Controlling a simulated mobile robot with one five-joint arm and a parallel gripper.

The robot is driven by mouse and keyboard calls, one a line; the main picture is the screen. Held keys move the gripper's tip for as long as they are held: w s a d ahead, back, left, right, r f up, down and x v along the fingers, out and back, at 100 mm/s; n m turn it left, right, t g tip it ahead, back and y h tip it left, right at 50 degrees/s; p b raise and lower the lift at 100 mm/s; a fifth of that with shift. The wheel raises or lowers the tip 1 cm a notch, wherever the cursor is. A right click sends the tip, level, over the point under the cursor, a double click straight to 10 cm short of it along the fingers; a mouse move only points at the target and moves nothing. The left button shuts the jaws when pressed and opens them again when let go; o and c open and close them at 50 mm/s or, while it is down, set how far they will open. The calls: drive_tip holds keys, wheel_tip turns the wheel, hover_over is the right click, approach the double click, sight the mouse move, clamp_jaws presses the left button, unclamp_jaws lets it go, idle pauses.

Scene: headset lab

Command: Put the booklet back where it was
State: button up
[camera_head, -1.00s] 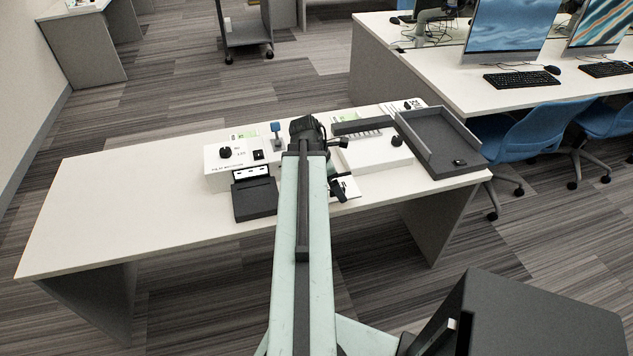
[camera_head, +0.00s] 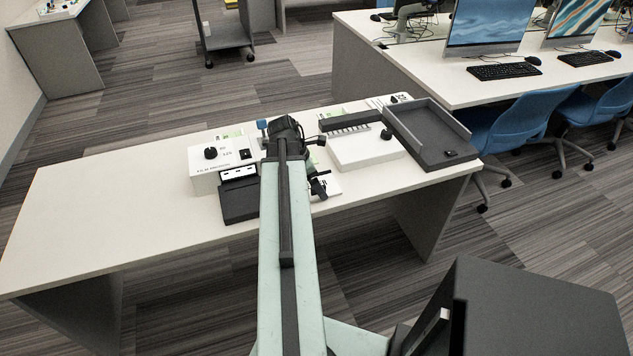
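My arm reaches over the white table (camera_head: 110,200). The dark part at its far end that I take for my gripper (camera_head: 318,186) is small and partly hidden by the arm. I cannot tell whether its fingers are open or shut. A white, flat piece with dark marks (camera_head: 330,187) shows beside and under it, near the table's front edge. It may be the booklet, but its cover is too small and too covered to be sure. I cannot tell whether it is held or lies on the table.
A white box with a black knob (camera_head: 205,170) and a dark block (camera_head: 240,200) stand left of my arm. A white device (camera_head: 365,152) and a dark grey tray (camera_head: 465,131) are on the right. Flat printed pieces (camera_head: 385,101) lie at the back. The table's left half is clear.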

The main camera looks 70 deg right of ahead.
drive_tip(key=o, duration=1.2)
drive_tip(key=shift+f, duration=0.15)
drive_tip(key=shift+r+p, duration=0.5)
drive_tip(key=shift+r, duration=0.05)
drive_tip(key=p+v, duration=1)
drive_tip(key=v, duration=0.1)
drive_tip(key=shift+w+a, duration=0.15)
drive_tip(key=shift+w, duration=0.05)
